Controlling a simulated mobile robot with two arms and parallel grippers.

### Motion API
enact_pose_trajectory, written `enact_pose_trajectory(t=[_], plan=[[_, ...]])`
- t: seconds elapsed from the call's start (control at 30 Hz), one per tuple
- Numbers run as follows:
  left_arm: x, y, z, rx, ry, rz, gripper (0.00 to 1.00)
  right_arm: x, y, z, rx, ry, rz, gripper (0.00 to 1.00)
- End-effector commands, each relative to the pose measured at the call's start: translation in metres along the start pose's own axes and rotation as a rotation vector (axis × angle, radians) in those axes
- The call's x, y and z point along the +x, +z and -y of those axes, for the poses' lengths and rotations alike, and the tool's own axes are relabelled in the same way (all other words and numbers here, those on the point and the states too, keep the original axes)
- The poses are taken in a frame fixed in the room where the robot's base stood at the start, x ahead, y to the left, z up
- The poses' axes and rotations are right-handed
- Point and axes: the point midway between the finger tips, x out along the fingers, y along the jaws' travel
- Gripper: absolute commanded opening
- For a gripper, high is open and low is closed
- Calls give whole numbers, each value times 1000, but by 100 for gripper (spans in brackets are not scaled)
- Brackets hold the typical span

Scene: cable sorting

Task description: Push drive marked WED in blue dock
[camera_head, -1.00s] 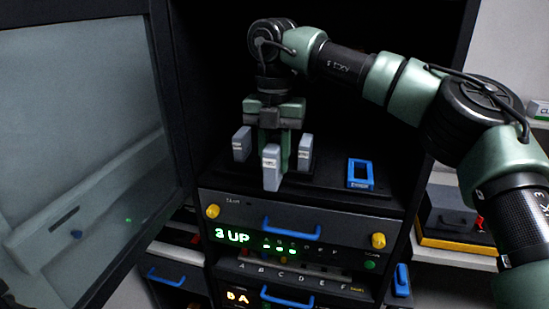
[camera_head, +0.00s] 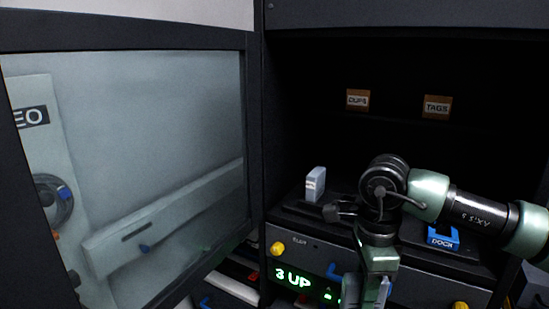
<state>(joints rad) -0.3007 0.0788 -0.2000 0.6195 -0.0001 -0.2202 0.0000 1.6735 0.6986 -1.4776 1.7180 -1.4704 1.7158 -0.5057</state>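The blue dock (camera_head: 443,238), lettered DOCK, sits on the right of the dark shelf, partly behind my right arm. A pale grey drive (camera_head: 315,184) stands upright on the left of the shelf; its label is too small to read. My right gripper (camera_head: 374,296) points down in front of the shelf, left of and nearer than the dock. Its tips are cut by the lower edge. A pale shape shows between or beside the fingers; I cannot tell if it is a held drive. No other drives are visible. My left gripper is not in view.
A glass door (camera_head: 130,150) stands open on the left. Below the shelf is a panel with a green 3 UP display (camera_head: 292,279) and yellow knobs (camera_head: 277,249). Tags reading CUPS (camera_head: 358,100) and TAGS (camera_head: 437,106) hang at the back.

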Motion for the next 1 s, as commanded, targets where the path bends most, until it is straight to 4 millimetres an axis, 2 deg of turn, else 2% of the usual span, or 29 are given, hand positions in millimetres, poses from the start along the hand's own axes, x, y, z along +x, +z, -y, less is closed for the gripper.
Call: enact_pose_trajectory(t=[0.03,0.2,0.4,0.5,0.7,1.0], plan=[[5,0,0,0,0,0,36,11,-2,-8,-126,1,0,0],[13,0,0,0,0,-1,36,35,-9,-33,-592,0,2,0],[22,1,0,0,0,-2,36,58,-17,-61,-1108,-2,2,0],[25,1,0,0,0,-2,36,66,-20,-73,-1312,-2,3,0],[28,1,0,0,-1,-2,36,74,-23,-86,-1555,-3,2,0],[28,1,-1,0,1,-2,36,75,-24,-88,-1608,-3,2,0]])
